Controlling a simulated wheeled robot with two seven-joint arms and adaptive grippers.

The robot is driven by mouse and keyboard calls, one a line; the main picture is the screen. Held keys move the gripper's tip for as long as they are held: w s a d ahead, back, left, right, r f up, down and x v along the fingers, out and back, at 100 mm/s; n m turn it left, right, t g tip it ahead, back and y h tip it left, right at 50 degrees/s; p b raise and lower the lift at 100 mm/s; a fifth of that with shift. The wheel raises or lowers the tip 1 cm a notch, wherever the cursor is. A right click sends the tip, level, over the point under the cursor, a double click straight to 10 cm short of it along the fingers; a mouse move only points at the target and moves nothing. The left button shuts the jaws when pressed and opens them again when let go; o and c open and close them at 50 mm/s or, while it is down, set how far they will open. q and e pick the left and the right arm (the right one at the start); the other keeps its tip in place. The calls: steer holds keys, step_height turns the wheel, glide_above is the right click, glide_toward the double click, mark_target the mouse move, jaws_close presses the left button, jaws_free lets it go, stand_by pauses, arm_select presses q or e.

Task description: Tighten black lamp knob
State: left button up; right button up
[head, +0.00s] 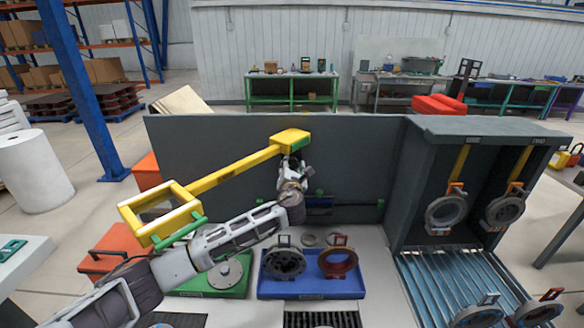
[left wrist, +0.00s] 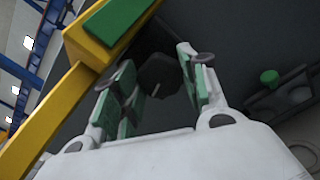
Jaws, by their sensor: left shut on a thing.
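The yellow lamp (head: 232,171) runs diagonally from a square frame at the left to a boxy end with a green patch (head: 291,141) in front of the dark panel. My left gripper (head: 292,163) is just below that end. In the left wrist view, the black lamp knob (left wrist: 160,74) sits between the two green-padded fingers of my left gripper (left wrist: 157,84), which are shut on it. The knob stands out dark against the dark panel, and its far side is hidden. In the head view the fingers hide the knob. My right gripper is not in view.
The dark panel (head: 215,148) stands close behind my gripper. A blue tray (head: 312,288) with dark and red round parts and a green tray (head: 222,288) are below. At right, a cabinet has round parts on hooks (head: 446,212). A green knob (left wrist: 269,76) shows in the wrist view.

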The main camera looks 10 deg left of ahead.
arm_select(q)
steer(key=shift+f, duration=0.2)
stand_by(0.3)
steer(key=o, duration=1.1)
steer(key=shift+r, duration=0.1)
steer(key=shift+c, duration=0.2)
steer(key=shift+s, duration=0.15)
steer(key=v, duration=1.1)
steer(key=shift+s, duration=0.35)
steer(key=shift+d, duration=0.1)
